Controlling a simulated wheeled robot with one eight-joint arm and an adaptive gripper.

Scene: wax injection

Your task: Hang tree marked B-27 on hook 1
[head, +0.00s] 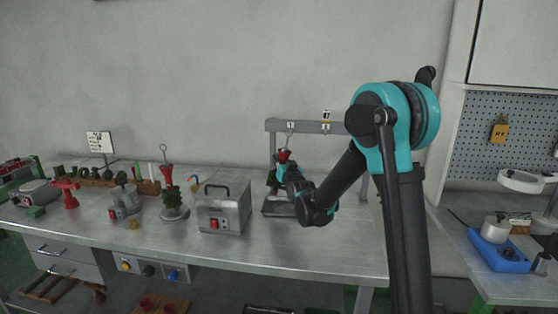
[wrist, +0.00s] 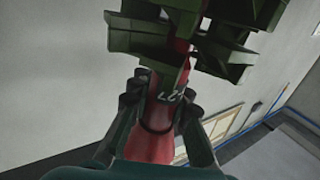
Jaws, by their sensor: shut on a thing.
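My gripper (head: 281,176) is at the hanging rack (head: 272,124), shut on a wax tree (head: 284,156) with a red cup and dark green branches. The tree hangs cup up, just below the hook tag marked 1 (head: 290,126). A thin wire shows above the cup, but I cannot tell whether it is on the hook. In the wrist view the fingers (wrist: 160,92) close around the tree's red stem (wrist: 150,145). White characters on it are partly readable, ending in what looks like 27. Green branches (wrist: 140,35) fill the top of that view.
A grey tray (head: 280,209) lies under the rack. A metal box with a handle (head: 222,212) stands left of it, then another red and green tree on a stand (head: 168,192). A second rack tag (head: 325,127) is partly beside my arm. Bench front right is clear.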

